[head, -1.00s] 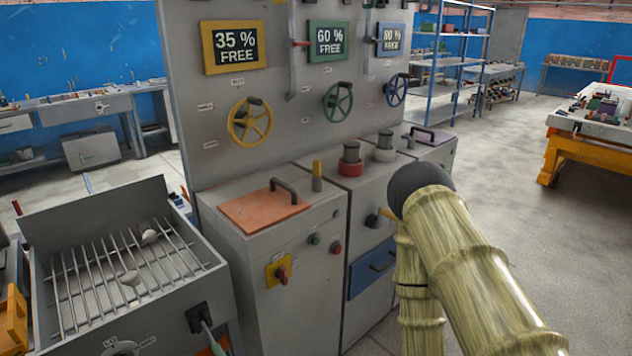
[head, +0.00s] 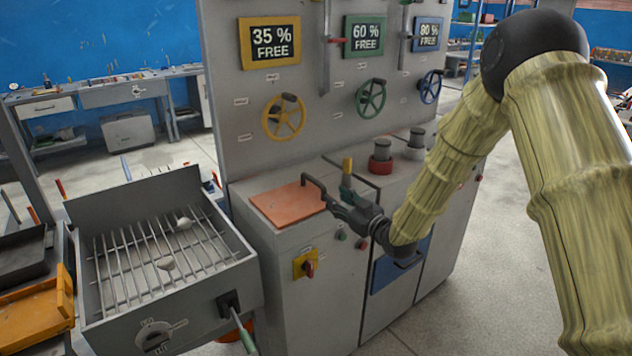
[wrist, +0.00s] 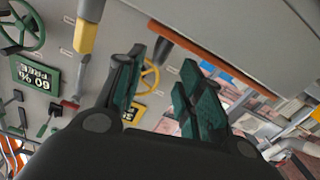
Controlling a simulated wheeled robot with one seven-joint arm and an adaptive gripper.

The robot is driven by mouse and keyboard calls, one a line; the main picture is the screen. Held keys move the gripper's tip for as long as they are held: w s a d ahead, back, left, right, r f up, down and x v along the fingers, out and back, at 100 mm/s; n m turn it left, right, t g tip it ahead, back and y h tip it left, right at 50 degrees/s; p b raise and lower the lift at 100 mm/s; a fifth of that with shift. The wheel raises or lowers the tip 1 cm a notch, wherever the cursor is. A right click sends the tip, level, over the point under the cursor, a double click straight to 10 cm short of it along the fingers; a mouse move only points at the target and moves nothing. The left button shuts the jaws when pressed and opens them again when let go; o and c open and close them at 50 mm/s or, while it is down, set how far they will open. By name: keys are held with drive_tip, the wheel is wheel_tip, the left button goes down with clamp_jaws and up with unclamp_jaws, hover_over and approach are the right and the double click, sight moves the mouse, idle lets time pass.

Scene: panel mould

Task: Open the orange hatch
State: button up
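The orange hatch (head: 283,204) lies flat and closed on top of the grey cabinet, in the middle of the head view. In the wrist view the hatch (wrist: 225,75) shows nearly edge-on as an orange-brown strip. Its dark handle (head: 309,183) stands up at the hatch's right side. My gripper (head: 337,196) is just right of the handle, low over the cabinet top. In the wrist view its teal-padded fingers (wrist: 160,72) are apart. A dark piece of the handle (wrist: 161,50) shows in line with the gap; I cannot tell whether it touches a finger.
A yellow-topped post (head: 347,166) stands close behind my gripper. Red-collared (head: 380,164) and grey knobs stand further right. The upright panel with handwheels (head: 284,117) rises behind the hatch. A grill box (head: 165,250) stands left. The floor at right is clear.

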sight(322, 186)
drive_tip(key=p+x, duration=0.1)
drive_tip(key=x, duration=0.2)
drive_tip(key=p+x, duration=0.1)
drive_tip(key=x, duration=0.3)
drive_tip(key=r+x, duration=0.1)
drive_tip(key=x, duration=0.3)
drive_tip(key=shift+p, duration=0.4)
clamp_jaws()
